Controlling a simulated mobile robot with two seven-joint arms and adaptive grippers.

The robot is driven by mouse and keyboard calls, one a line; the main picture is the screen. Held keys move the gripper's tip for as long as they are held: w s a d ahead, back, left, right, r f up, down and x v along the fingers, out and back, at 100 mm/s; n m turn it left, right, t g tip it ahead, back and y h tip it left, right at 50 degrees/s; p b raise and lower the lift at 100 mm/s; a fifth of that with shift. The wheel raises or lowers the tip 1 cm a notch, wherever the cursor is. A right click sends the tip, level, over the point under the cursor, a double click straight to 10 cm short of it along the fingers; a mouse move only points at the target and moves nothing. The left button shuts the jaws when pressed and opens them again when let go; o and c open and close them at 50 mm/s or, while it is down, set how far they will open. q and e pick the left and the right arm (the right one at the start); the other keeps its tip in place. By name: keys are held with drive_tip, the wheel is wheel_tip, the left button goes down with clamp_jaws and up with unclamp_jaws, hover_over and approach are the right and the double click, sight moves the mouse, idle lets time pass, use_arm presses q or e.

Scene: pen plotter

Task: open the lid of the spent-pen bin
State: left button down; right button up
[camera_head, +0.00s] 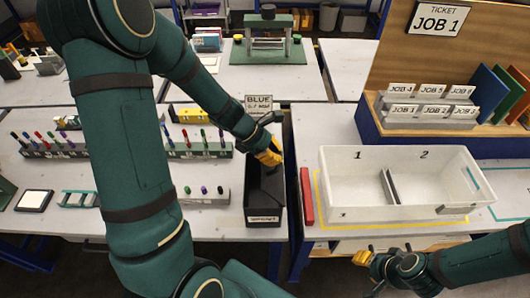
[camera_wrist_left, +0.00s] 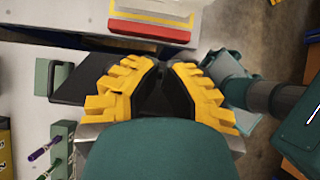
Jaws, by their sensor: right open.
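The spent-pen bin (camera_head: 264,217) is a narrow black box with a white label on its front, at the front edge of the left table. My left gripper (camera_head: 268,157) is over its far end, with yellow fingers pointing down. In the left wrist view the fingertips (camera_wrist_left: 164,66) are close together over a dark panel (camera_wrist_left: 75,83). Whether they grip anything is unclear. The dark lid blends with the bin, so its angle cannot be told. My right gripper (camera_head: 367,266) is open at the lower right, in front of the white tray and away from the bin.
A sign (camera_head: 259,103) reading BLUE stands behind the bin. Pen racks (camera_head: 200,152) are to its left. A red block (camera_head: 307,196) and a white two-compartment tray (camera_head: 340,210) are to its right, beyond a gap between the tables. My left arm hides part of the left table.

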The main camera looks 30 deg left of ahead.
use_arm(q)
drive_tip(key=shift+w+d+r+g+y+p, duration=0.15)
drive_tip(key=shift+w+d+y+p, duration=0.15)
drive_tip(key=shift+d, duration=0.2)
drive_tip(key=shift+w+d+f+g+y+p, duration=0.15)
drive_tip(key=shift+w+d+p, duration=0.1)
drive_tip(key=shift+d+p, duration=0.2)
drive_tip(key=shift+w+d+r+g+y+p, duration=0.15)
drive_tip(key=shift+w+d+y+p, duration=0.15)
drive_tip(key=shift+d, duration=0.2)
use_arm(e)
drive_tip(key=shift+r, duration=1.35)
